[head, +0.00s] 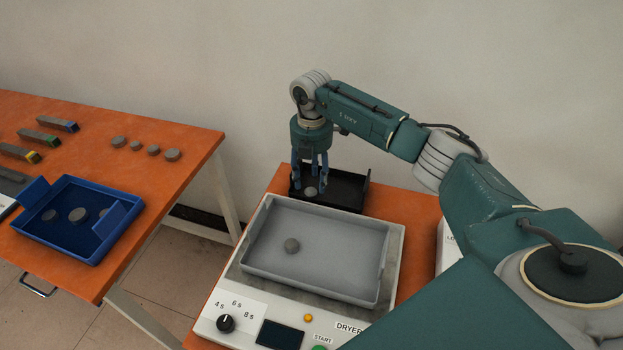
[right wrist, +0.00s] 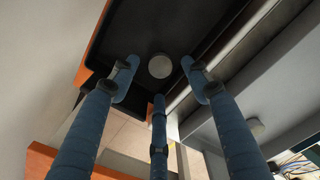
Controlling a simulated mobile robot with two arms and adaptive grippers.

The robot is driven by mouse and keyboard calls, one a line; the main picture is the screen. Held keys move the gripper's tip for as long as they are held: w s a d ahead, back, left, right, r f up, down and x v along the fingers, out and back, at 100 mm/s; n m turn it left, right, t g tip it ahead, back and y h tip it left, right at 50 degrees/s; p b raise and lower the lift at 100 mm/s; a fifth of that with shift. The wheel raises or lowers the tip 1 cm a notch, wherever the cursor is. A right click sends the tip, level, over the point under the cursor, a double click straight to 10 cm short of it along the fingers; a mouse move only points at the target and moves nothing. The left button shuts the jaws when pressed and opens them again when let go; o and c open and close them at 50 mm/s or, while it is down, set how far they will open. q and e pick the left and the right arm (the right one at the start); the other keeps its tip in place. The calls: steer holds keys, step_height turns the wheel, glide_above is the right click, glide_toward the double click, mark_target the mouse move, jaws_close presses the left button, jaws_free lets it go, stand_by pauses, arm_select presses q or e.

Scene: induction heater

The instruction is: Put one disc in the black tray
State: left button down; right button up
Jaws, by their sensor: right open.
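The black tray (head: 348,188) sits at the back of the right table, behind the dryer. A grey disc (head: 310,191) lies in its left part. The right wrist view shows this disc (right wrist: 160,66) on the dark tray floor (right wrist: 150,28), just beyond the fingertips. My right gripper (head: 309,182) points down over the tray, its blue fingers spread around the disc, open. Another disc (head: 292,245) lies in the grey tray (head: 350,272) on the dryer; it also shows in the right wrist view (right wrist: 255,128). My left gripper is not in view.
The left table (head: 185,140) holds several loose discs (head: 153,150), a blue tray (head: 70,252) with discs in it, and several bars with coloured ends. The dryer (head: 230,300) has a knob and buttons at its front. A gap separates the tables. A wall stands behind.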

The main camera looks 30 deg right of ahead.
mark_target(312, 192)
step_height(312, 192, up, 8)
steer(key=p, duration=0.5)
